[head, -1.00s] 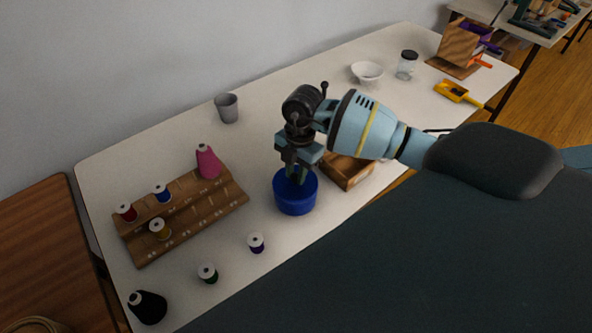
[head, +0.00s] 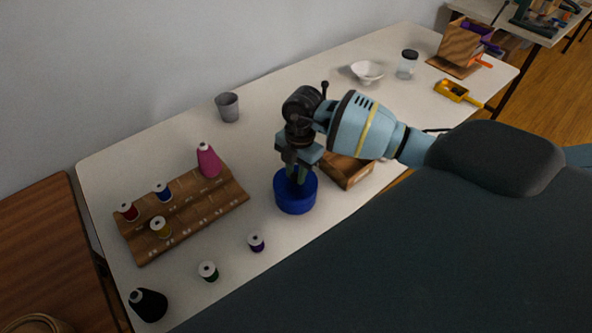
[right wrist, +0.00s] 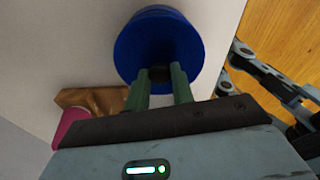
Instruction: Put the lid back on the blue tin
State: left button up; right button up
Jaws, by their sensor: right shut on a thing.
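The blue tin (head: 296,203) stands upright on the white table, below my right gripper. Its blue lid (head: 284,182) shows on top of the tin, and the seam between them is too small to judge. My right gripper (head: 298,180) points down and is shut on the lid's knob, which shows dark between the fingers in the right wrist view (right wrist: 160,74). In that view the round blue lid (right wrist: 150,45) covers most of the tin.
A wooden box (head: 348,170) stands close right of the tin. A wooden thread rack (head: 190,222) with several spools is to the left. Small spools (head: 256,243) stand in front. A grey cup (head: 227,107) and white bowl (head: 367,72) are farther back.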

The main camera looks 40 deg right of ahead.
dwell(0.7)
dwell(0.3)
jog(key=o, duration=1)
jog(key=shift+o, duration=0.5)
jog(key=o, duration=0.4)
